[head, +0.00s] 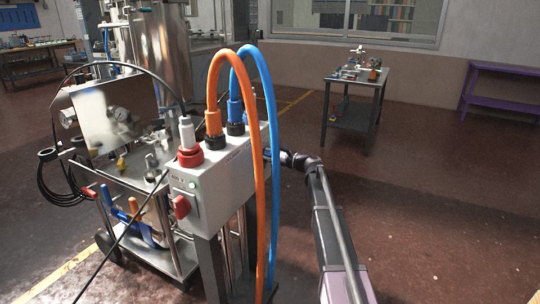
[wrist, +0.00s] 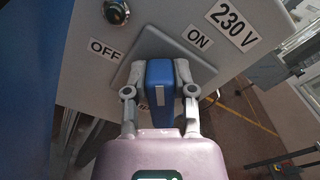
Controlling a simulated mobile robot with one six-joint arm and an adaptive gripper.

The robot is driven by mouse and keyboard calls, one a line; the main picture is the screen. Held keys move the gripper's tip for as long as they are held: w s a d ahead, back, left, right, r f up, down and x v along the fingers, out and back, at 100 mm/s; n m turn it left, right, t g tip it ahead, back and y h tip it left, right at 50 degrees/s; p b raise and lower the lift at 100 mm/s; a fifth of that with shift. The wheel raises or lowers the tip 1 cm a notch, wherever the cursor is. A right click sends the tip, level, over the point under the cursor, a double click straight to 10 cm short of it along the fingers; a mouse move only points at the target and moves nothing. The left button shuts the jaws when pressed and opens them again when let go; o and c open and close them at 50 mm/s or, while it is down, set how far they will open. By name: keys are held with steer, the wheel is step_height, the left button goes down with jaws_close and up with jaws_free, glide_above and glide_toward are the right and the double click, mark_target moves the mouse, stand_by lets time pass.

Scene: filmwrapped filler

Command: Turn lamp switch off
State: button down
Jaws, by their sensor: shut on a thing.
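In the wrist view, a blue rotary switch handle (wrist: 160,105) stands on a grey square plate (wrist: 150,40) on a light panel. An OFF label (wrist: 104,48) is at its upper left and an ON label (wrist: 199,37) at its upper right. My gripper (wrist: 160,74) is shut on the handle, one grey finger on each side. The handle looks upright in this view while the plate is tilted; I cannot tell which label it points to. In the head view, my arm reaches the right side of the grey switch box (head: 205,185), where hoses and the box partly hide the gripper.
An orange hose (head: 258,180) and a blue hose (head: 272,190) loop from the box top close to my arm. A red knob (head: 181,206) is on the box front. A metal tank (head: 160,50) stands behind. A small table (head: 352,115) stands farther back; the floor at right is clear.

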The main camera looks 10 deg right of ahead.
steer(key=n, duration=0.4)
steer(key=s+f+n+b, duration=0.1)
steer(key=shift+a+f+n, duration=0.1)
steer(key=shift+a+n, duration=0.25)
steer(key=shift+n, duration=0.05)
steer(key=n, duration=0.2)
steer(key=f+n+b, duration=0.1)
steer(key=n, duration=0.1)
steer(key=shift+a+n, duration=0.1)
steer(key=shift+n, duration=0.3)
steer(key=shift+c, duration=2.2)
jaws_free()
steer(key=v, duration=1.2)
